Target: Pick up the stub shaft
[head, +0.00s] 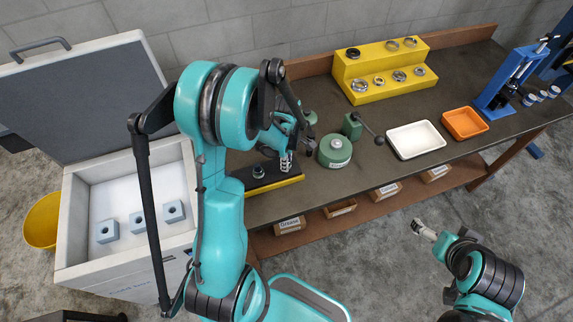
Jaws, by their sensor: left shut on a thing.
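My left gripper (286,163) is above the right part of a black fixture (270,178) with a yellow front edge on the workbench. It is shut on what looks like the stub shaft, which is too small and too covered by the fingers to make out clearly. A small metal part (258,172) stands upright on the fixture, left of the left gripper. My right gripper (421,229) is over the floor in front of the bench, away from everything; its fingers are too small to judge.
A green round device (335,150) with a lever press beside it stands right of the fixture. A yellow stepped rack (378,72) holds several rings. A white tray (416,140), an orange tray (465,123) and a blue press (507,80) stand further right. An open cold box (70,225) is left.

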